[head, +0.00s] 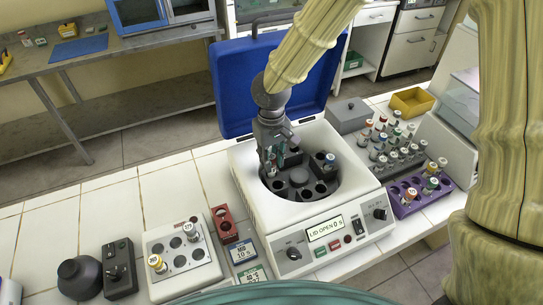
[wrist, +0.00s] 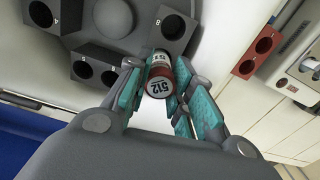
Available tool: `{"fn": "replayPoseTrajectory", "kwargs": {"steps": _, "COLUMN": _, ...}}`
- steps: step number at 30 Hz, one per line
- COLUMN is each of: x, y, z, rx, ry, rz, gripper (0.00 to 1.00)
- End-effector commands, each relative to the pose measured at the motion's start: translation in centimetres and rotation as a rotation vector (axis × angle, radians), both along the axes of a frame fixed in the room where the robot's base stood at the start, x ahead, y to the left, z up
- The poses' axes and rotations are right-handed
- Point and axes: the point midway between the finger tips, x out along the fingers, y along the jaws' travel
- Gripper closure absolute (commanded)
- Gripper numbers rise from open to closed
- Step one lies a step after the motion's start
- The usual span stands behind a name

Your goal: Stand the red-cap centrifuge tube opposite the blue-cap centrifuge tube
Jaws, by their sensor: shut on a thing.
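In the head view my gripper (head: 271,165) points down over the left side of the open centrifuge's rotor (head: 299,177). The tube's lower end is hidden, so I cannot tell whether it is in a rotor hole. The blue-cap centrifuge tube (head: 330,159) stands upright in a hole at the rotor's right back. In the wrist view, dark rotor blocks with empty holes (wrist: 172,26) lie close to the held tube.
The centrifuge's blue lid (head: 233,85) stands open behind; its display (head: 324,229) reads LID OPEN. A grey rack of several tubes (head: 392,146) and a purple rack (head: 408,208) stand right. A grey-white block with tubes (head: 182,263) and a red rack (head: 224,224) stand left.

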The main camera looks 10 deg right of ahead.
Motion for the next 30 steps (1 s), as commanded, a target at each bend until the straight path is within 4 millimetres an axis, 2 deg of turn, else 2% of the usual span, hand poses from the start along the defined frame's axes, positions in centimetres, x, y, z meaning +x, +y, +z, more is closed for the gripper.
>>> {"fn": "replayPoseTrajectory", "kwargs": {"steps": 21, "x": 0.0, "y": 0.0, "z": -2.5, "rx": 0.000, "ry": 0.000, "rz": 0.001, "gripper": 0.97}}
{"fn": "replayPoseTrajectory", "kwargs": {"steps": 30, "x": 0.0, "y": 0.0, "z": -2.6, "rx": 0.000, "ry": -0.001, "rz": 0.001, "gripper": 0.97}}
